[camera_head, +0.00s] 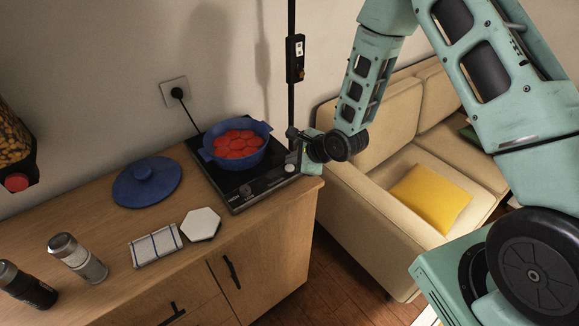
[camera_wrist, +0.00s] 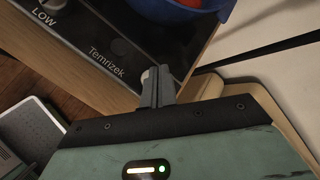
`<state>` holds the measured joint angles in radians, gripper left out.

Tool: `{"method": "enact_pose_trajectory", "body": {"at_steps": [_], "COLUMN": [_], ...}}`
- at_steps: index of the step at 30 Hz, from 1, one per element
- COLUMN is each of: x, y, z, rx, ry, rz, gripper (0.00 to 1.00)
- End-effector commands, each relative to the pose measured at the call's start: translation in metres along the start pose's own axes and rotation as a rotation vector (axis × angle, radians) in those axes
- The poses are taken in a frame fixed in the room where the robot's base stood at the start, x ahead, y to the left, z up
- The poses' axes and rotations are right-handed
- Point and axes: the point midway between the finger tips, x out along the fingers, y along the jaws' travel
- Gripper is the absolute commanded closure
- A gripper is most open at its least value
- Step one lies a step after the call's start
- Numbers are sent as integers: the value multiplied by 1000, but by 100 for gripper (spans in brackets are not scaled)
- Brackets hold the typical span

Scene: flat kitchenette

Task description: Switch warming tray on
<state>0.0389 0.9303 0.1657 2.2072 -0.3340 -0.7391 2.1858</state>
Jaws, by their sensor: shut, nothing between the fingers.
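The black warming tray (camera_head: 236,186) lies on the wooden counter near its right end. A blue pot (camera_head: 236,144) with red contents stands on it. Its front strip carries dark controls and a pale round knob (camera_head: 290,168) near the right corner. In the wrist view the tray's front strip (camera_wrist: 118,30) shows the words LOW and Temrizek. My gripper (camera_wrist: 160,85) is shut and empty, its fingertips at the strip's corner by a pale round part, partly hidden by the fingers. I cannot tell whether they touch it. In the head view my gripper (camera_head: 292,160) is at the tray's right corner.
A cord runs to the wall socket (camera_head: 175,92). A beige sofa (camera_head: 375,205) stands right of the counter.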

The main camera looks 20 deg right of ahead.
Motion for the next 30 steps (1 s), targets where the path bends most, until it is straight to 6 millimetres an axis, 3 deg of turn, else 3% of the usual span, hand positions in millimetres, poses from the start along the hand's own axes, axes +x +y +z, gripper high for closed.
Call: {"method": "enact_pose_trajectory", "body": {"at_steps": [30], "x": [9], "y": [7], "z": [-7], "rx": [1], "ry": [0], "rz": [0], "gripper": [100]}}
